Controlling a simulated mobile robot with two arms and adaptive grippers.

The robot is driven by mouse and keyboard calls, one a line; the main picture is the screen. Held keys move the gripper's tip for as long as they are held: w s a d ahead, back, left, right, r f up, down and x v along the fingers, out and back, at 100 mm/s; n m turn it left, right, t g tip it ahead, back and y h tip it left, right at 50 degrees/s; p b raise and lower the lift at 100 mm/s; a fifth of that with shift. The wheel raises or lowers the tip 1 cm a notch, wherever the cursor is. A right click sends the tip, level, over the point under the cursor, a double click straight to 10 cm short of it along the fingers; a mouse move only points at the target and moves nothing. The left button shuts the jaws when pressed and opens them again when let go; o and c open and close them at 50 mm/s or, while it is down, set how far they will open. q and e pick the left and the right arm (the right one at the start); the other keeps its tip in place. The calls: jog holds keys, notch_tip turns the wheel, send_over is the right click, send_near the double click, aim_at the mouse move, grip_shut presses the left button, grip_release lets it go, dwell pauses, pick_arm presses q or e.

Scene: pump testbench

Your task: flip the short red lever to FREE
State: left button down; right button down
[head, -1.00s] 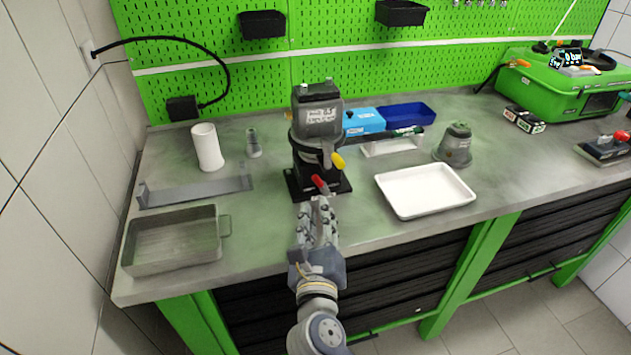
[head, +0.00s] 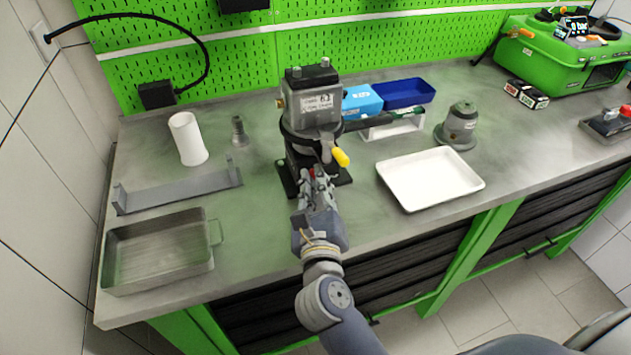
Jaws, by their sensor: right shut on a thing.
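The pump unit (head: 315,105) stands upright on its dark base in the middle of the bench. A yellow-tipped lever (head: 341,157) sticks out at its front right. The short red lever (head: 312,171) is low on the pump's front; only a bit of red shows between my fingers. My right gripper (head: 314,177) is at the pump's front, shut on the red lever, and hides most of it. The FREE marking cannot be read. My left gripper is not in view.
A metal tray (head: 108,278) and a grey bracket (head: 180,195) lie left of the pump. A white cylinder (head: 187,138) stands behind them. A white tray (head: 481,184) and a grey housing (head: 459,128) are at the right.

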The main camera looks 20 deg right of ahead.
jog(key=shift+a+n, duration=0.1)
jog(key=shift+n, duration=0.2)
jog(key=shift+a+f+n+t, duration=0.3)
jog(key=shift+n+t, duration=0.1)
jog(key=shift+n, duration=0.5)
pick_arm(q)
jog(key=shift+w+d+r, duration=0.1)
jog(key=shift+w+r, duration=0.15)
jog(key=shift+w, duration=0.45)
pick_arm(e)
jog(key=c, duration=1.9)
grip_release()
jog(key=shift+w, duration=0.1)
jog(key=v, duration=1.2)
jog(key=shift+f, duration=0.1)
